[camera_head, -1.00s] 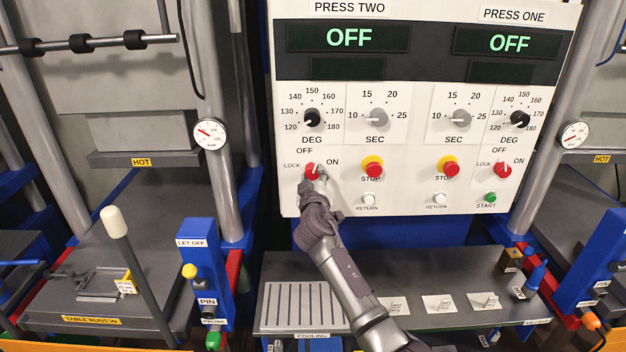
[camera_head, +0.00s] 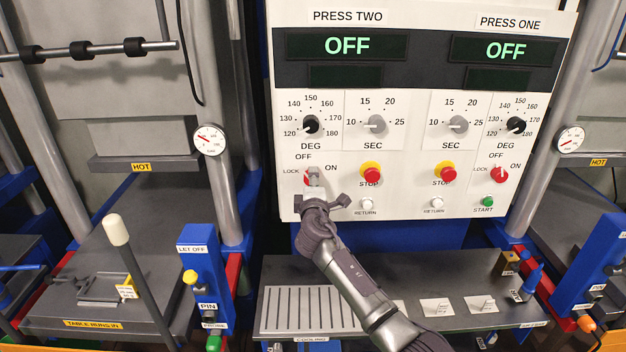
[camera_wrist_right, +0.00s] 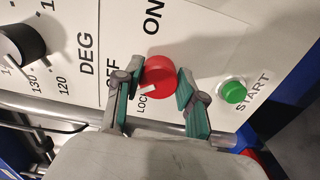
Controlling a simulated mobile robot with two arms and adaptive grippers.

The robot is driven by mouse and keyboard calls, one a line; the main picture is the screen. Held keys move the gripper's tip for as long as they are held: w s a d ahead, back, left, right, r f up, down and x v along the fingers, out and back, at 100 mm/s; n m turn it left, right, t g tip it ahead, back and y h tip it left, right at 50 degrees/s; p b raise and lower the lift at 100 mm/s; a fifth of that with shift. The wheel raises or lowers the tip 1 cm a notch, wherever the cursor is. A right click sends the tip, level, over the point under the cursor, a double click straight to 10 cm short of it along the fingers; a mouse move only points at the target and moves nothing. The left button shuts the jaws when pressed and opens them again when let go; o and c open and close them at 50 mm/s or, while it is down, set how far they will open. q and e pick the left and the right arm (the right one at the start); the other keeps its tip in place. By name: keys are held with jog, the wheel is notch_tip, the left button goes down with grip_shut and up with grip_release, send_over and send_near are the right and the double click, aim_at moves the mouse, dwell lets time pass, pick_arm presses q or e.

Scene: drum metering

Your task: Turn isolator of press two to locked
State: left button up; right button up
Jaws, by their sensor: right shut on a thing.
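The press two isolator is a round red knob (camera_head: 307,179) on the white panel, under the PRESS TWO label, with OFF, ON and LOCK marked around it. My right gripper (camera_head: 313,175) is at the knob and covers much of it in the head view. In the right wrist view the red knob (camera_wrist_right: 160,77) sits between the two green-padded fingers (camera_wrist_right: 157,92), which are shut on it. A white mark on the knob points towards the LOCK label. Both upper displays on the panel read OFF. My left gripper is not in view.
A red and yellow STOP button (camera_head: 371,172) and a white RETURN button (camera_head: 365,204) are right of the knob. A black DEG dial (camera_head: 311,124) is above it. The wrist view shows a green START button (camera_wrist_right: 233,92) close beside the gripper. A dark bench lies below the panel.

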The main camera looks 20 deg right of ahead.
jog(key=shift+n+p, duration=1.7)
jog(key=shift+n, duration=2.6)
jog(key=shift+a, duration=0.1)
jog(key=o, duration=1.1)
jog(key=shift+r, duration=0.1)
jog(key=shift+o, duration=0.2)
jog(key=v, duration=1.2)
